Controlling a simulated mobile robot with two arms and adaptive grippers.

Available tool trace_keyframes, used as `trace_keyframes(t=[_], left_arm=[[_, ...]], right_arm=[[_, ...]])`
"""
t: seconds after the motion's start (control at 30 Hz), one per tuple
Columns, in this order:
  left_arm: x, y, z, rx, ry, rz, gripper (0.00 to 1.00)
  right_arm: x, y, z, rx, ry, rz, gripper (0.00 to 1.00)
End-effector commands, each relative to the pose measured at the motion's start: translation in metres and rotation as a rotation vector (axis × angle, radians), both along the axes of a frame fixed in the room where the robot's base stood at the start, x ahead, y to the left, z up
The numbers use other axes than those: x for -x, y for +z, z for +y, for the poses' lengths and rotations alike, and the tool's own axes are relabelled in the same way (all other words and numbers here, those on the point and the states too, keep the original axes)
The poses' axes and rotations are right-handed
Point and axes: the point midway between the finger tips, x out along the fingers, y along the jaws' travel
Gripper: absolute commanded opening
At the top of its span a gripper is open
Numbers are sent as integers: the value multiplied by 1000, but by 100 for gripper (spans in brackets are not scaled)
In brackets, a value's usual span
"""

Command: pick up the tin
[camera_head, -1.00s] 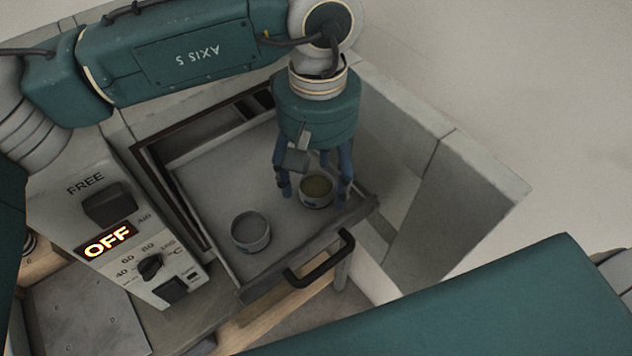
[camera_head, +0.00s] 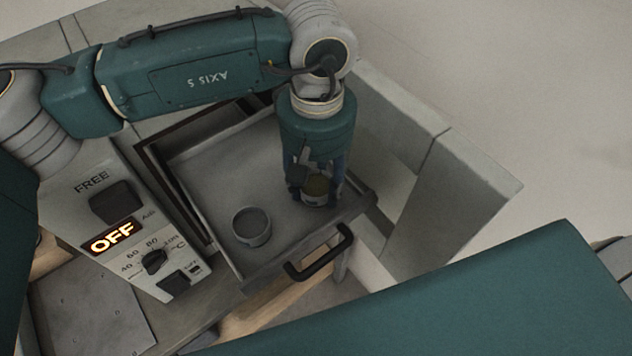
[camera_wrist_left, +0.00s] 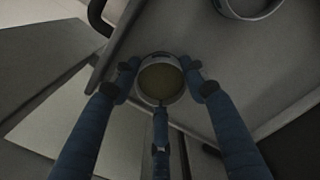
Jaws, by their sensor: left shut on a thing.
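The tin (camera_head: 316,187) is a small round grey can with a yellowish-green top or content, inside the open drawer (camera_head: 215,165) near its front right corner. My left gripper (camera_head: 316,196) points down over it with its blue fingers shut around it. In the left wrist view the tin (camera_wrist_left: 161,78) sits between the fingertips of my left gripper (camera_wrist_left: 160,85). I cannot tell whether the tin is clear of the drawer floor. My right gripper does not show.
A second, empty-looking grey can (camera_head: 252,227) stands in the drawer to the left; it also shows in the left wrist view (camera_wrist_left: 250,6). The drawer has a black handle (camera_head: 320,253). A control panel (camera_head: 135,235) reading OFF stands at the left. A grey wall (camera_head: 455,185) rises at the right.

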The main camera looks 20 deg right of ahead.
Motion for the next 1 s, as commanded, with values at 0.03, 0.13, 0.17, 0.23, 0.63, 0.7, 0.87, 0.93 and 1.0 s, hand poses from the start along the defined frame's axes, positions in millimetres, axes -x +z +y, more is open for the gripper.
trace_keyframes(t=[0.03, 0.13, 0.17, 0.23, 0.63, 0.7, 0.87, 0.93, 1.0], left_arm=[[0, 1, 0, 0, 0, -1, 16], [-1, 4, 0, 1, 0, -2, 16], [-1, 6, 0, 1, 0, -3, 16], [-1, 12, 0, 0, 0, -4, 16], [-1, 106, -1, 3, 2, -6, 16], [0, 127, -1, 3, 2, -5, 16], [0, 165, -1, 2, 2, -4, 16], [0, 178, -1, 2, 0, -2, 16], [0, 187, 0, 0, 1, -2, 16]], right_arm=[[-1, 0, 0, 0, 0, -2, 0], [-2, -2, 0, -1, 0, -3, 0], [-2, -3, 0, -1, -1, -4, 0], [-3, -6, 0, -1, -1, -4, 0], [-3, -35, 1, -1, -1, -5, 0], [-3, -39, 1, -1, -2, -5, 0], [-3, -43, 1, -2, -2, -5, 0], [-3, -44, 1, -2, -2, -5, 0], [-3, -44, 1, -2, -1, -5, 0]])
